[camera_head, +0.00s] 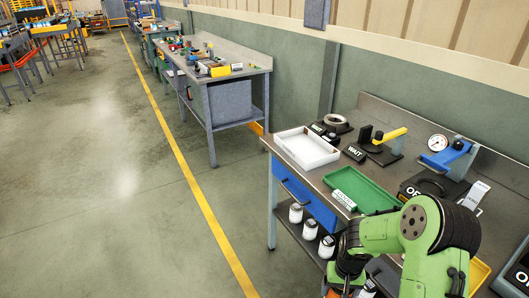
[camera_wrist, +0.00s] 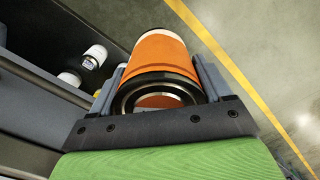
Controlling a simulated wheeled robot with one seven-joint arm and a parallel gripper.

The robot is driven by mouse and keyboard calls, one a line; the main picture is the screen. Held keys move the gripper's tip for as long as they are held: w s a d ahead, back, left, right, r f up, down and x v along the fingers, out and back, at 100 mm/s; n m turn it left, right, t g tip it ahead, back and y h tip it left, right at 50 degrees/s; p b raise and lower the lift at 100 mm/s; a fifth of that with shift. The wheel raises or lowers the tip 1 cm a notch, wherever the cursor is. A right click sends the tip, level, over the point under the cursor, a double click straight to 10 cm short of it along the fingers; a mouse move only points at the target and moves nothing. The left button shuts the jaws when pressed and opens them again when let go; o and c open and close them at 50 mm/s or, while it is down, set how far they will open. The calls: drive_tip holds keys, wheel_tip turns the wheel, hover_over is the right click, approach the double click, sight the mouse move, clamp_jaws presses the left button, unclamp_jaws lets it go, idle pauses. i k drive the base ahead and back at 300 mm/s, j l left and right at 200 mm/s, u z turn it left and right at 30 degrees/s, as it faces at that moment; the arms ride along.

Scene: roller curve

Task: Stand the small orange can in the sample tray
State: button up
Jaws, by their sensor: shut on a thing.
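The small orange can (camera_wrist: 162,55) fills the middle of the wrist view, with a white band at its far end and a dark metal rim at its near end. My gripper (camera_wrist: 160,75) is shut on it, one finger along each side. The can is held clear of the floor, beside the bench's edge. In the head view my green arm covers the lower right, and the can is not clearly visible there. A green tray (camera_head: 369,186) with a white label lies on the near bench, and no contents show in it. The label is too small to read surely.
A white tray (camera_head: 306,146) sits behind the green tray. A yellow-handled fixture (camera_head: 388,138), a blue gauge stand (camera_head: 446,155) and black labelled blocks stand along the back. White jars (camera_head: 310,228) stand on the lower shelf. A yellow tray (camera_head: 478,275) is partly hidden by my arm. Floor left is clear.

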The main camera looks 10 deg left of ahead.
sight(296, 142)
drive_tip(key=i+j+u, duration=0.3)
drive_tip(key=i, duration=0.2)
drive_tip(key=i+j+u, duration=0.25)
drive_tip(key=i, duration=0.25)
drive_tip(key=i+j+u, duration=0.1)
drive_tip(key=i+u, duration=0.2)
drive_tip(key=i, duration=0.2)
